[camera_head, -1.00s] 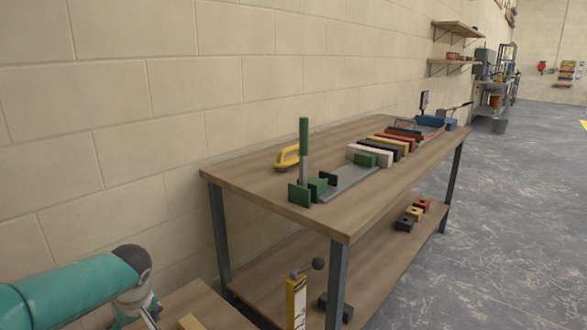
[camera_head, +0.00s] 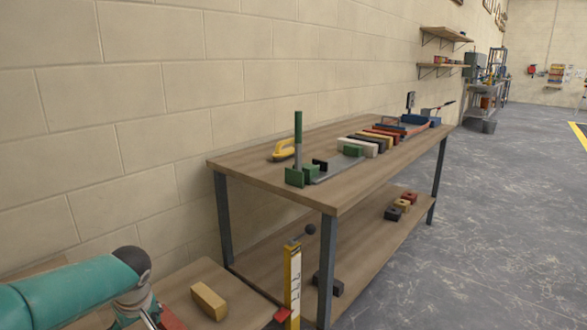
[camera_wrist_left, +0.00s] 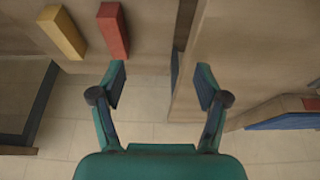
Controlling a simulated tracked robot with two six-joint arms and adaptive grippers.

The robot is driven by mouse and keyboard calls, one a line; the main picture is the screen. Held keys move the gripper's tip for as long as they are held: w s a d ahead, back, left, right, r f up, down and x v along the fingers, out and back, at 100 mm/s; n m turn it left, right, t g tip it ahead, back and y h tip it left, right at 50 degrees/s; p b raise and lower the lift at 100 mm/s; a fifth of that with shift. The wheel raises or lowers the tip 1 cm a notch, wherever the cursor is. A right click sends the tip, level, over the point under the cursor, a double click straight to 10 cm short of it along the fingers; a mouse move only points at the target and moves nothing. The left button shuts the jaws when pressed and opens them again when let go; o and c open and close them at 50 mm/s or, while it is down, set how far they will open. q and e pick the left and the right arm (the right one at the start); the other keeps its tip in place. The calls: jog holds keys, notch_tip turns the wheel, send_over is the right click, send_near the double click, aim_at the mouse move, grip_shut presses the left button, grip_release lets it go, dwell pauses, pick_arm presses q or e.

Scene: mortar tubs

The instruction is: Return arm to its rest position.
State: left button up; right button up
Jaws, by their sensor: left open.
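My left arm (camera_head: 70,292) comes in teal at the lower left of the head view, its hand end cut off by the bottom edge. In the wrist view my left gripper (camera_wrist_left: 161,76) is open, with nothing between its two teal fingers. A yellow block (camera_wrist_left: 62,32) and a red block (camera_wrist_left: 113,30) lie on a wooden surface beyond the left finger, apart from it. In the head view a yellow block (camera_head: 208,301) lies on a low wooden top (camera_head: 232,284) right of my arm. My right gripper is in neither view.
A workbench (camera_head: 262,174) stands along the block wall, with a yellow float (camera_head: 284,151), a green-handled tool (camera_head: 298,135) and a row of coloured blocks on top. A yellow measuring post (camera_head: 292,280) stands by its near leg. Grey floor (camera_head: 480,220) is clear at right.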

pick_arm(q)
jog(key=s+d+f+m+g+h+b, duration=0.15)
jog(key=d+f, duration=0.25)
jog(key=f, duration=0.4)
jog(key=s+d+f+m+h+b, duration=0.25)
jog(key=d+f, duration=0.25)
jog(key=f, duration=0.4)
jog(key=s+d+f+m+h+b, duration=0.1)
jog(key=s+d+f, duration=0.25)
jog(key=f, duration=0.45)
jog(key=s+d+f+m+h+b, duration=0.15)
jog(key=s+d+f, duration=0.25)
jog(key=s+f, duration=0.45)
jog(key=s+d+f+m+h+b, duration=0.1)
jog(key=s+d+f+b, duration=0.25)
jog(key=s+f, duration=0.5)
notch_tip(320, 180, up, 37)
jog(key=s+p, duration=0.1)
jog(key=p, duration=3.6)
jog(key=shift+s+d+g, duration=0.15)
jog(key=shift+d+g, duration=0.25)
jog(key=shift+g, duration=0.05)
